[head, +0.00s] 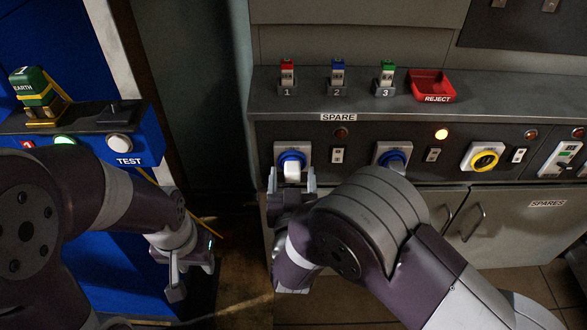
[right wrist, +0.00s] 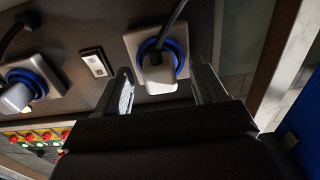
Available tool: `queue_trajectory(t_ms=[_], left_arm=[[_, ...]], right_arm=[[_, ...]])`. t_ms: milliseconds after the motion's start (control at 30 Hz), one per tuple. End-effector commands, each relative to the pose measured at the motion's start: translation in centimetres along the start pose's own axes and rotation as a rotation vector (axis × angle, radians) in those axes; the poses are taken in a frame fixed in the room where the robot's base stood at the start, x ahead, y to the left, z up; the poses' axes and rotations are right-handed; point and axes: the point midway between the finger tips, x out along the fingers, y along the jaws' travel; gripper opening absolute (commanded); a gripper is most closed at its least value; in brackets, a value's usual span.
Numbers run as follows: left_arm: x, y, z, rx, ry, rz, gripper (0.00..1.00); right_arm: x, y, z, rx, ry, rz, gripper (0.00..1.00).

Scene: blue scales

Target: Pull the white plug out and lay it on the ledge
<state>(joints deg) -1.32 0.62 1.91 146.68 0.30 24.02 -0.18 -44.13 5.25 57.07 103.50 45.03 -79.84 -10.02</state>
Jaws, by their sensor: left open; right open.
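A white plug (head: 292,172) sits in the blue-ringed left socket (head: 281,150) of the grey panel. In the right wrist view the white plug (right wrist: 158,74) has a dark cable. My right gripper (head: 292,182) is open in front of it. Its two fingers stand on either side of the plug; I cannot tell whether they touch it. My left gripper (head: 178,275) is low at the left, open and far from the plug. The grey ledge (head: 330,106) runs above the sockets.
On the ledge stand red, blue and green-topped items marked 1, 2 and 3 and a red REJECT tray (head: 432,80). A second blue-ringed socket (head: 380,150) is partly behind my right arm. A blue TEST bench (head: 145,147) is at the left.

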Motion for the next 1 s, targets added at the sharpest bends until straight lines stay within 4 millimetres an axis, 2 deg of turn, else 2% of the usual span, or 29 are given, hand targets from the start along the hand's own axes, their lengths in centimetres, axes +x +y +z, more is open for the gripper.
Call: queue_trajectory(t_ms=[200,1000], left_arm=[[0.12,0.0,0.02,0.0,0.0,0.0,0.43],[-0.06,0.0,-0.01,0.0,0.0,0.0,0.43]], right_arm=[[1.08,0.01,-0.03,0.001,0.001,0.0,0.7],[1.1,0.0,-0.03,0.0,0.001,0.0,0.7]])
